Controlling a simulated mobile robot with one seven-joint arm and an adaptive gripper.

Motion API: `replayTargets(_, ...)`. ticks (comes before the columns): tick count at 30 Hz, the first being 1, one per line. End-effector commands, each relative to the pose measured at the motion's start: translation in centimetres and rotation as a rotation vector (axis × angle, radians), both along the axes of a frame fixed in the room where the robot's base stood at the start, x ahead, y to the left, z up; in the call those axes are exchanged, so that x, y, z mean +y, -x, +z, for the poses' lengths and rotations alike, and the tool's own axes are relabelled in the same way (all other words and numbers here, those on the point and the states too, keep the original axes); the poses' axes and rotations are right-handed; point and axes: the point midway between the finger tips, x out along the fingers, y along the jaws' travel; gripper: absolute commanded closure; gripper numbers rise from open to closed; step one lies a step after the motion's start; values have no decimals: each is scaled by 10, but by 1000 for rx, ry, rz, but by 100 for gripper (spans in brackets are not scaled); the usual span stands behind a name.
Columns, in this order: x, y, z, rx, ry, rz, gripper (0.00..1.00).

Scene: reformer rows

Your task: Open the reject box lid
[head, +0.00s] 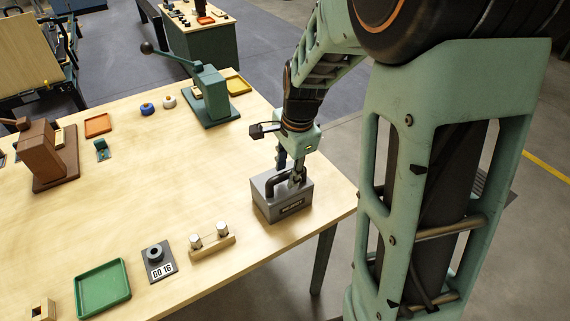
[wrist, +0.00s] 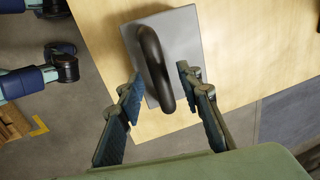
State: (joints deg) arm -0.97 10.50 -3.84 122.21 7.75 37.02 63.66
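The reject box (head: 283,203) is a small grey box with a dark label on its front, standing near the right corner of the wooden table. Its lid (wrist: 190,38) looks shut and carries a dark arched handle (wrist: 153,60). The handle also shows in the head view (head: 274,183). My gripper (head: 297,178) is over the box, pointing down. In the wrist view my gripper (wrist: 158,88) is open, with one finger on each side of the handle's near end. I see gaps between the fingers and the handle. How far the fingertips are above the lid is hard to tell.
The wooden table (head: 150,190) holds a pin stand (head: 212,238), a GO 16 gauge (head: 158,262), a green tray (head: 102,289), a green press (head: 209,96) and a brown press (head: 48,156). The table's right edge is close to the box. The table's middle is clear.

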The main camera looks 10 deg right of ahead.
Motion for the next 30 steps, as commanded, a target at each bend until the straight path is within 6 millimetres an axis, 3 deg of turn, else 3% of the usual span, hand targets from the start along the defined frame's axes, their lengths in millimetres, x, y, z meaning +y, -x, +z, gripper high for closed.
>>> replayTargets(5,0,0,0,0,0,0,69)
replayTargets(13,0,0,0,0,0,0,99)
replayTargets(30,1,3,7,31,10,1,100)
